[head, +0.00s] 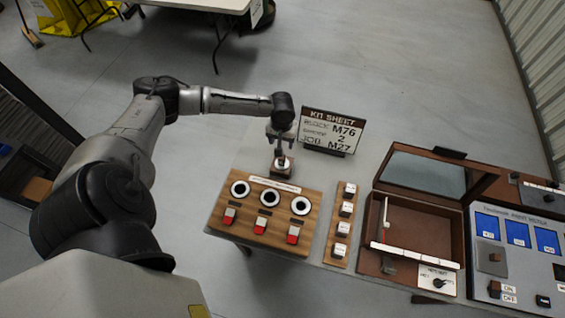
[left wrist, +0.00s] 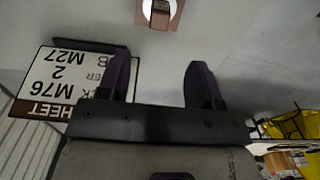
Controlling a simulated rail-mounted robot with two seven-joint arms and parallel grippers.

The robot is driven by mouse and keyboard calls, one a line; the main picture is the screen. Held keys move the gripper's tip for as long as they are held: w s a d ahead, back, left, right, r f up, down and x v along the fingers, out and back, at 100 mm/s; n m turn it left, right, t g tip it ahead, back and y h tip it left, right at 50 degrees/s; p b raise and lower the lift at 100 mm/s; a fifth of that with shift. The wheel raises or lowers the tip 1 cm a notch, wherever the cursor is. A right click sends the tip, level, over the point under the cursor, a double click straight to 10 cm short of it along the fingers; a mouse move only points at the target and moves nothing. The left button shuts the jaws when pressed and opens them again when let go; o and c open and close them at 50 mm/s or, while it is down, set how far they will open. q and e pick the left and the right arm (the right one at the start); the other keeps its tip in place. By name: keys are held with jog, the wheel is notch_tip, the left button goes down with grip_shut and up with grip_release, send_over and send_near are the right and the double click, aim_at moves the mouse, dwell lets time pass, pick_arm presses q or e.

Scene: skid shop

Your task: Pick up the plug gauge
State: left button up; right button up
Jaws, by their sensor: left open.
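A small brown block (head: 285,172) with a pale round piece on top stands at the table's back left edge, under my left gripper (head: 281,146). This may be the plug gauge in its stand; I cannot tell its shape clearly. The block also shows at the top edge of the left wrist view (left wrist: 176,20), partly cut off, beyond the fingertips. In the left wrist view my left gripper (left wrist: 161,80) has its two dark fingers apart with nothing between them. In the head view it hangs close above the block and partly hides it. My right gripper is not in view.
A kit sheet sign (head: 331,131) stands just right of the gripper. Further right are a narrow block rack (head: 344,222), an open brown case (head: 424,228) and a grey panel (head: 515,262).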

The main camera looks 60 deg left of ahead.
aim_at(282, 162)
pick_arm(q)
notch_tip(282, 162, down, 12)
jog(key=shift+d+r, duration=0.1)
jog(key=shift+r, duration=0.05)
dwell(0.6)
grip_shut()
dwell(0.4)
